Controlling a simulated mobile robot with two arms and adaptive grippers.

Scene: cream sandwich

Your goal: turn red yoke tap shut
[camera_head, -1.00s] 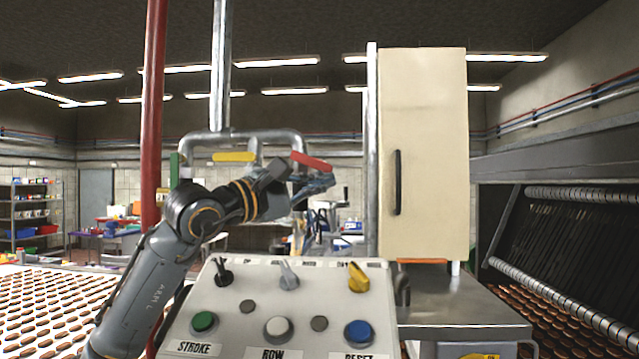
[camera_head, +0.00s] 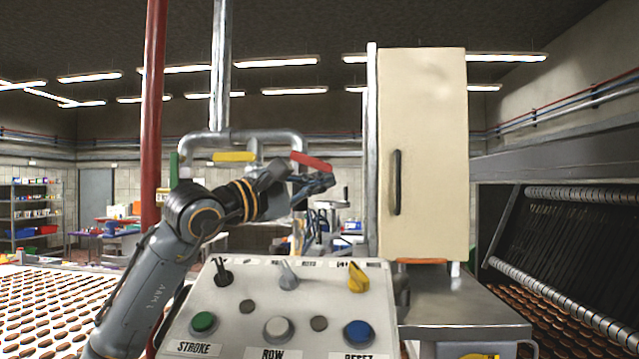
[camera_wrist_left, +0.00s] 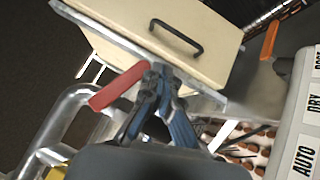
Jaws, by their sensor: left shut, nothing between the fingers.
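The red yoke tap handle (camera_head: 312,161) sits at the right end of the overhead pipe yoke (camera_head: 270,136). It slopes slightly down to the right in the head view. My left gripper (camera_head: 320,184) is just below the handle, fingers pointing right, shut and empty. In the left wrist view, the red handle (camera_wrist_left: 117,88) lies just left of the shut fingertips (camera_wrist_left: 155,80); its end is close to them, and I cannot tell if they touch. My right gripper is not in view.
A yellow handle (camera_head: 234,157) and a green handle (camera_head: 174,169) are on the same yoke. A cream cabinet (camera_head: 425,150) stands close on the right. A button panel (camera_head: 235,335) is below my arm. A red post (camera_head: 153,110) rises at left.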

